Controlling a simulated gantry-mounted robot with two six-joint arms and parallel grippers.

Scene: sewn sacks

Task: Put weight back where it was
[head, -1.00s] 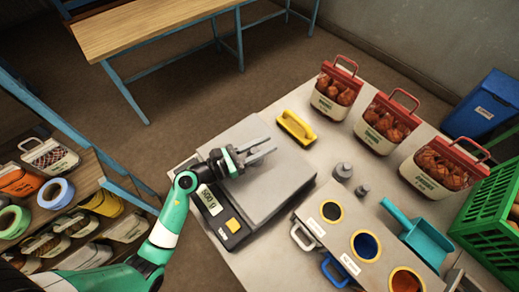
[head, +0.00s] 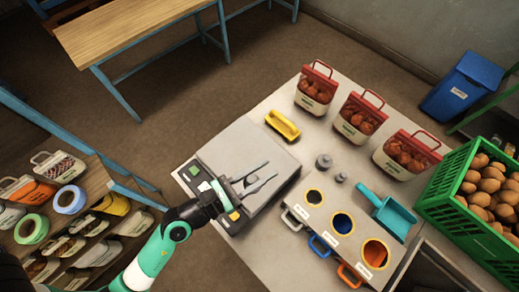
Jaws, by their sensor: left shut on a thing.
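My left gripper (head: 272,169) is over the front part of the grey weighing scale (head: 235,152), with its fingers pointing right across the plate. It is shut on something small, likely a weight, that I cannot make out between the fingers. Two grey metal weights, a larger one (head: 324,161) and a smaller one (head: 341,177), stand on the table right of the scale, behind the row of round bins. The scale's display (head: 193,170) is at its left front, and its reading is too small to tell. My right gripper is out of view.
A yellow tray-like piece (head: 283,125) lies behind the scale. Sacks with red handles (head: 318,88) line the back. A teal scoop (head: 388,216) lies by the bin block (head: 318,222). A green crate of potatoes (head: 440,203) stands at the right. Shelves are at left.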

